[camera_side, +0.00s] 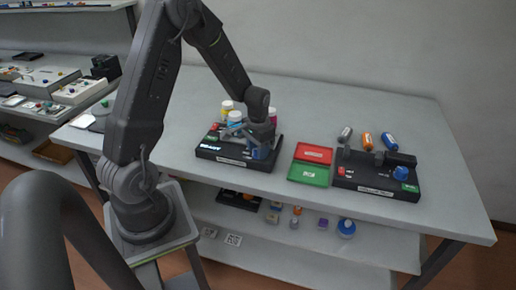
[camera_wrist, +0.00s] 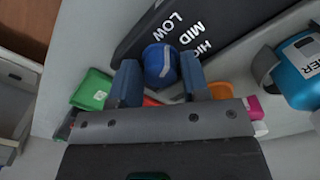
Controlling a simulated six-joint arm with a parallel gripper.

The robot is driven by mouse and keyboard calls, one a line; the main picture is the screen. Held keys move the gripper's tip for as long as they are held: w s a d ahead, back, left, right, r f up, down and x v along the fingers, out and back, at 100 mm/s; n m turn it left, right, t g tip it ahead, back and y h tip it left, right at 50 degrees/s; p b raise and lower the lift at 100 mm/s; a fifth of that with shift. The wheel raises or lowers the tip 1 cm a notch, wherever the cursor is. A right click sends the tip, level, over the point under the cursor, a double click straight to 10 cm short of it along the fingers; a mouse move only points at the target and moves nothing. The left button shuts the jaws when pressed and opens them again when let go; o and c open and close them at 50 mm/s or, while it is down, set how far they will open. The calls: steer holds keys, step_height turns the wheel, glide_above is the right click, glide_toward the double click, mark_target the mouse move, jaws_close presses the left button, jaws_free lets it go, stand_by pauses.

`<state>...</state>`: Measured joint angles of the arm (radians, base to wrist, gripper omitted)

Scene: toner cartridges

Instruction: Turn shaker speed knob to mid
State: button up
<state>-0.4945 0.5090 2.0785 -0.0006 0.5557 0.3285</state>
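The shaker (camera_side: 236,163) is a black box on the table in the side view, with jars on top. Its blue speed knob (camera_wrist: 160,65) shows in the wrist view beside the white words LOW, MID and HIGH (camera_wrist: 189,33). My gripper (camera_wrist: 160,78) has one finger on each side of the knob, with the fingers parted by about its width. I cannot tell whether both fingers touch it. In the side view my gripper (camera_side: 262,145) is low over the shaker's front right part and largely hides the knob. The knob's pointer setting is not clear.
A cyan-labelled jar (camera_wrist: 300,68) stands close by on the right in the wrist view. A red tray (camera_side: 313,153) and a green tray (camera_side: 308,174) lie right of the shaker. Another black device (camera_side: 375,180) with a blue knob (camera_side: 401,173) stands further right.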

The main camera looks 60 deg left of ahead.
steer(key=shift+o, duration=1.1)
steer(key=shift+a, duration=0.1)
steer(key=n, duration=0.3)
steer(key=shift+n, duration=0.3)
steer(key=shift+w+r+n, duration=0.1)
steer(key=shift+r+n, duration=0.1)
steer(key=shift+n, duration=0.3)
step_height(320, 180, up, 14)
steer(key=s+d+r+m+t, duration=0.2)
steer(key=s+d+r+m, duration=0.1)
steer(key=s+d, duration=0.3)
steer(key=s+d+r+m+t, duration=0.2)
steer(key=s+d+r, duration=0.4)
steer(key=d, duration=0.5)
steer(key=shift+s+m+t, duration=0.4)
steer(key=shift+s+t, duration=0.05)
steer(key=shift+t, duration=0.05)
